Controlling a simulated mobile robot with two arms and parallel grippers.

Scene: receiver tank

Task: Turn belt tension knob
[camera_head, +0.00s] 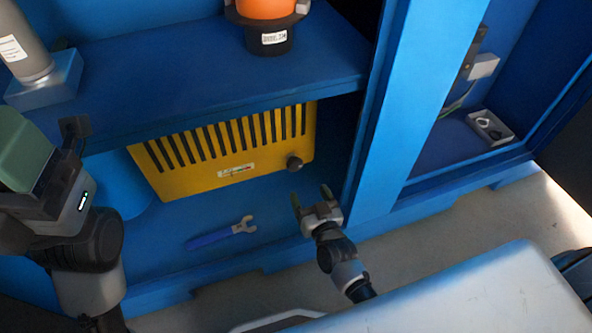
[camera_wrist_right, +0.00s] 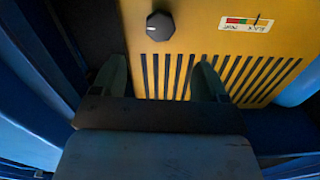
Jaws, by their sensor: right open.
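The belt tension knob (camera_head: 294,163) is a small dark knob at the right end of a yellow slotted guard (camera_head: 205,165) under the blue shelf. In the right wrist view the knob (camera_wrist_right: 160,26) sits ahead of the fingers, left of a red-yellow-green gauge label (camera_wrist_right: 247,23). My right gripper (camera_head: 311,199) is open and empty, below and slightly right of the knob and apart from it. Its two spread fingers also show in the right wrist view (camera_wrist_right: 160,82). My left arm is at the left edge of the head view; its fingertips cannot be made out.
A blue-handled wrench (camera_head: 220,234) lies on the lower blue surface. The blue shelf (camera_head: 190,88) overhangs the guard and carries an orange-and-black part (camera_head: 266,25). A blue upright post (camera_head: 400,110) stands right of the knob. The space between gripper and knob looks clear.

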